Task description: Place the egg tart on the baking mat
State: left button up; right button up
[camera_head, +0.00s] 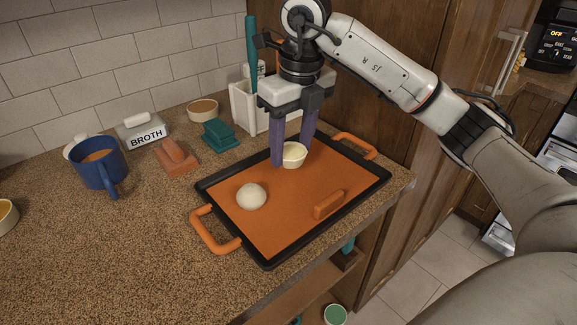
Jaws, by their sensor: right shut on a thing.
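The egg tart (293,155), a small pale cream cup shape, is between the purple fingers of my right gripper (292,160). My right gripper points down and is shut on it, over the far part of the orange baking mat (285,205). The mat lies in a black-rimmed tray with orange handles. The tart is low over the mat or touching it; I cannot tell which. My left gripper is not in view.
On the mat are a round white ball (251,196) and an orange block (328,205). A blue mug (98,165), a broth box (143,133), a brown block (175,157), a teal block (220,136), a small bowl (203,110) and a white utensil holder (243,108) stand behind and left. The mat's centre is clear.

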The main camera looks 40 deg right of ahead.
aim_at(291, 165)
jog(key=shift+f, duration=0.7)
notch_tip(291, 165, down, 3)
jog(key=shift+f, duration=0.3)
jog(key=o, duration=1)
jog(key=shift+w, duration=0.1)
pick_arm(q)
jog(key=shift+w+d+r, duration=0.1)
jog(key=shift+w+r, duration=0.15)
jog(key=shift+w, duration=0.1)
